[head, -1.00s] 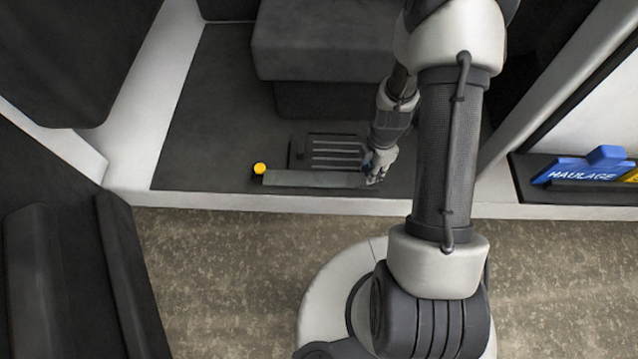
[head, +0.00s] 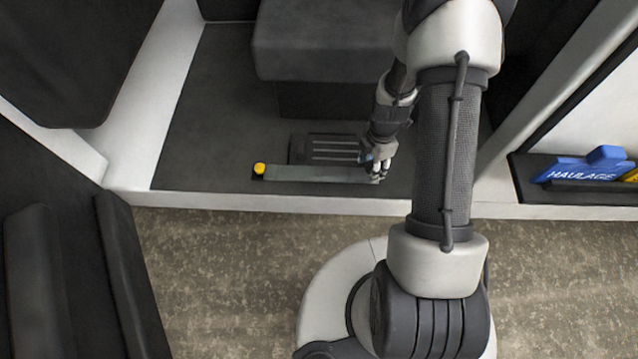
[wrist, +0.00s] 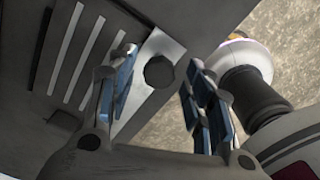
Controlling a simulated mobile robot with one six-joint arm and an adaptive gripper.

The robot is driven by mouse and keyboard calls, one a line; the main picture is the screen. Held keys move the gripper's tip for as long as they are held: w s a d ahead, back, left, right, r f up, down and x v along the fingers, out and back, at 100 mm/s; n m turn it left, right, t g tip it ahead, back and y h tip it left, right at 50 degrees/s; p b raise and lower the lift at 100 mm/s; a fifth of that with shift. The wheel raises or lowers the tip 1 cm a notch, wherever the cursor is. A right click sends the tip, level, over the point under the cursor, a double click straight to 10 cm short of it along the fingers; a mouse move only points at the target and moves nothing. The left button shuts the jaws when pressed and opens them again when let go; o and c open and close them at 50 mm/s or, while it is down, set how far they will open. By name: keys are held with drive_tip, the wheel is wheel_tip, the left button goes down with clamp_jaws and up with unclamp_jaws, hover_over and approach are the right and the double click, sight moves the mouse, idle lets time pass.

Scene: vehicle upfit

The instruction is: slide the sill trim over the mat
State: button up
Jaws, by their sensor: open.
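The sill trim (head: 320,174) is a long grey-green strip lying along the front of the vehicle floor, with its near side close to the door sill. The mat (head: 325,148) is dark and ribbed, just behind the trim, and the trim's far edge meets or covers its front edge. My gripper (head: 376,175) is at the trim's right end. In the wrist view my gripper (wrist: 162,70) is open, with blue-padded fingers on either side of a dark octagonal feature on the trim's end (wrist: 170,45). The ribbed mat (wrist: 85,45) shows at upper left. Finger contact cannot be told.
A yellow round knob (head: 259,169) stands at the trim's left end. A dark seat base (head: 315,60) rises behind the mat. The white door sill (head: 250,202) runs in front. A blue "HAULAGE" block (head: 590,168) is on the right ledge. Floor left of the knob is clear.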

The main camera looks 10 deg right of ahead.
drive_tip(key=shift+r+p, duration=2.4)
drive_tip(key=shift+r, duration=1.05)
drive_tip(key=shift+r, duration=0.1)
